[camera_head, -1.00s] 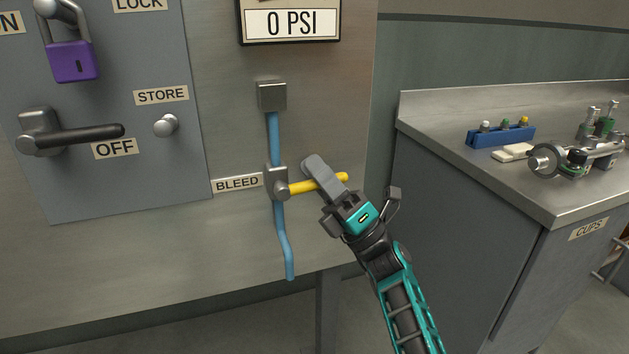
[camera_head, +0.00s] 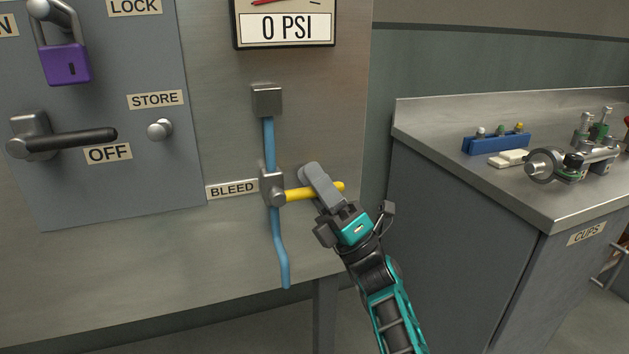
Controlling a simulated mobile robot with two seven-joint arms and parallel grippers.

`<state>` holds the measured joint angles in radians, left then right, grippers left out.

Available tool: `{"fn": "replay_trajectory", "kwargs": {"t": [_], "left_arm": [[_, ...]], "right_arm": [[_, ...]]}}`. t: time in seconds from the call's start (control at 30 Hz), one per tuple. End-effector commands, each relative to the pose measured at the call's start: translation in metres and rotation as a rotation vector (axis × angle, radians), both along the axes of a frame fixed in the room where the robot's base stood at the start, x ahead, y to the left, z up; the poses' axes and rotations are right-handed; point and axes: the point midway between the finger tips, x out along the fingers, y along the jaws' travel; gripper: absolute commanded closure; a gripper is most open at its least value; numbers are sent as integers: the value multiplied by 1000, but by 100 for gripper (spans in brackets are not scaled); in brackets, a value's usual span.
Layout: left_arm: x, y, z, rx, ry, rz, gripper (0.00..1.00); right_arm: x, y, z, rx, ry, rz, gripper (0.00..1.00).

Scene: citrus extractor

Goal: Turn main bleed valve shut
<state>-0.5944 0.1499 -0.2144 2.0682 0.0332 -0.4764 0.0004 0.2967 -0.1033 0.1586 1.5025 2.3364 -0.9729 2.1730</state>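The bleed valve (camera_head: 272,187) is a grey metal body on a blue pipe (camera_head: 280,250), beside the BLEED label (camera_head: 232,189). Its yellow lever (camera_head: 300,194) points right, close to horizontal and across the pipe. My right gripper (camera_head: 322,193) is at the lever's outer part, with one grey finger lying over the front of it. The other finger is hidden, so I cannot tell whether the gripper is closed on the lever. My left gripper is not in view. The gauge sign (camera_head: 284,28) above reads 0 PSI.
A black handle (camera_head: 80,140) marked OFF, a STORE knob (camera_head: 160,129) and a purple padlock (camera_head: 66,64) are on the grey panel at left. A steel counter (camera_head: 540,190) at right holds a blue rack (camera_head: 496,143) and metal fittings.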

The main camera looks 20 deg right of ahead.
Motion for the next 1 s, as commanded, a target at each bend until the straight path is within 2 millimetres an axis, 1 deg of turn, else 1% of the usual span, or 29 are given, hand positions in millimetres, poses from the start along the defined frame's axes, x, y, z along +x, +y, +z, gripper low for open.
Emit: {"fn": "replay_trajectory", "kwargs": {"t": [0.17,0.27,0.5,0.7,0.87,1.0], "left_arm": [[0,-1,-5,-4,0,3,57],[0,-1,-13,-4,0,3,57],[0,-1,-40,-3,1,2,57],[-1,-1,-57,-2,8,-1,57],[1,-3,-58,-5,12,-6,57],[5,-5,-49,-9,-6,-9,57]], "right_arm": [[-3,-3,-7,-2,0,0,70],[-10,-9,-21,-3,2,-1,70],[-36,-32,-63,-2,3,-2,70],[-54,-48,-88,-2,0,-1,70],[-61,-55,-97,-1,0,0,70],[-63,-57,-98,0,0,-1,70]]}}
